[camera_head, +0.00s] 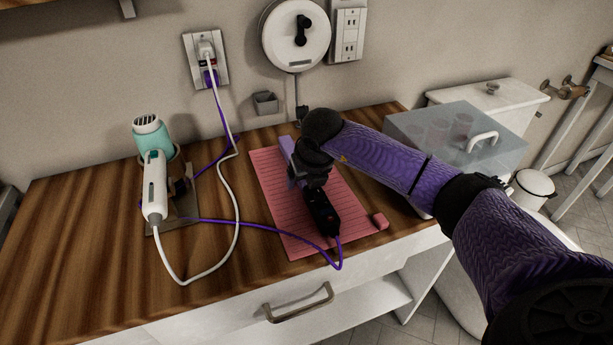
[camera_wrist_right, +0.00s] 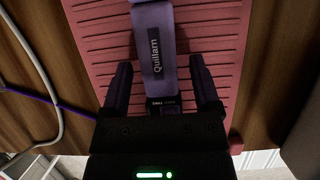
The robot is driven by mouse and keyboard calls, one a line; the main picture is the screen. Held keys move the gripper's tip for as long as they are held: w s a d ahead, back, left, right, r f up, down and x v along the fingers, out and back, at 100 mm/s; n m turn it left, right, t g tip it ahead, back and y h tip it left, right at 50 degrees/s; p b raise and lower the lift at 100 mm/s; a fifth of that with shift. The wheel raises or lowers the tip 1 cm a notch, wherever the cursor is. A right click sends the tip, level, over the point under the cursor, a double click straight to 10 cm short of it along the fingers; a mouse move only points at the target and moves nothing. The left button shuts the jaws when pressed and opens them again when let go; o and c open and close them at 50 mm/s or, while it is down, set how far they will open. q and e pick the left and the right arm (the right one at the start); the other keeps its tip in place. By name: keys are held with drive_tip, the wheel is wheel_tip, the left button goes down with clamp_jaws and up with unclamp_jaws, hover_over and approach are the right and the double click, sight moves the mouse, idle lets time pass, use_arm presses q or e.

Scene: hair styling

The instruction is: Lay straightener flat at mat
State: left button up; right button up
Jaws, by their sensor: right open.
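The straightener (camera_head: 291,157) lies lengthwise on the pink ribbed mat (camera_head: 265,175), its purple far end showing past my gripper in the head view. In the right wrist view its purple body (camera_wrist_right: 155,50), with a "Quillam" label, runs across the mat (camera_wrist_right: 215,45). My right gripper (camera_head: 312,178) is over its middle. The right wrist view shows the gripper (camera_wrist_right: 161,85) open, one finger on each side of the straightener with gaps between. The near part of the straightener is hidden behind the gripper in that view. My left gripper is not in view.
A teal and white hair dryer (camera_head: 153,185) stands in a holder at the left. A white cord (camera_head: 237,190) and a purple cord (camera_head: 270,228) loop over the wooden counter (camera_head: 80,220). A clear lidded box (camera_head: 455,135) is at the right. The left counter is clear.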

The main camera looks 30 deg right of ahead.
drive_tip(key=shift+r, duration=0.1)
use_arm(q)
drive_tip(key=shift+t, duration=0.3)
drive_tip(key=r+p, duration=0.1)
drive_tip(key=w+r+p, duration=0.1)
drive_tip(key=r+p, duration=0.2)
drive_tip(key=p, duration=0.1)
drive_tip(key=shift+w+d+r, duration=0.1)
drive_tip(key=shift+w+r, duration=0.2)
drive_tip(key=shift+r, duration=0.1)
use_arm(e)
drive_tip(key=v, duration=1.2)
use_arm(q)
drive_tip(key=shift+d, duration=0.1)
